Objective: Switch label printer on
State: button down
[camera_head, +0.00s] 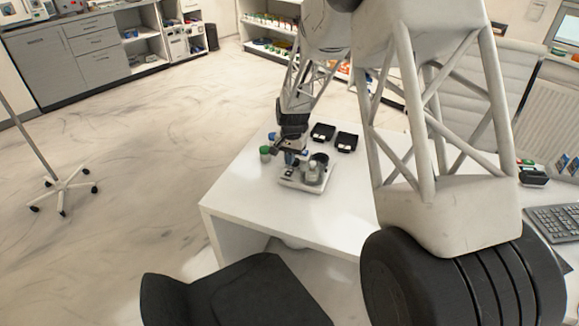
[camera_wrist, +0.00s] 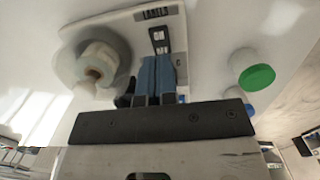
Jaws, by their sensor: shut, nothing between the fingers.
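The label printer (camera_head: 312,180) stands on the white desk, partly hidden behind my gripper (camera_head: 290,158) in the head view. In the wrist view the printer's pale base (camera_wrist: 115,22) carries a white label roll (camera_wrist: 98,65) on the left and "LABELS" lettering at the far edge. A black switch (camera_wrist: 159,40) with white marks sits on the base, right of the roll. My gripper (camera_wrist: 156,62) is shut and empty, its blue fingertips just short of the switch in the picture. I cannot tell whether they touch it or which way the switch is set.
A green-capped bottle (camera_wrist: 252,72) stands right of the printer in the wrist view, with a blue cap (camera_wrist: 249,109) near it. Two black trays (camera_head: 322,132) lie behind the printer. The desk's front left (camera_head: 245,195) is clear. A black chair (camera_head: 235,295) stands before it.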

aim_at(291, 169)
notch_tip(291, 169, up, 10)
jog(key=w, duration=0.1)
jog(key=shift+d+r, duration=0.15)
jog(key=shift+d, duration=0.05)
dwell(0.3)
jog(key=s+d+r+n+t, duration=0.1)
jog(key=s+d+r, duration=0.4)
jog(key=s+r, duration=0.45)
jog(key=s+d+r+n+t, duration=0.1)
jog(key=s+d+r, duration=0.45)
jog(key=s, duration=0.65)
jog(key=s+d+r+n, duration=0.1)
jog(key=s+d, duration=0.2)
jog(key=s, duration=1)
jog(key=s+d+n+t, duration=0.1)
jog(key=s+d, duration=0.2)
jog(key=s, duration=0.9)
jog(key=shift+s+r+t+h, duration=0.3)
jog(key=shift+s+r, duration=0.05)
jog(key=shift+r, duration=0.05)
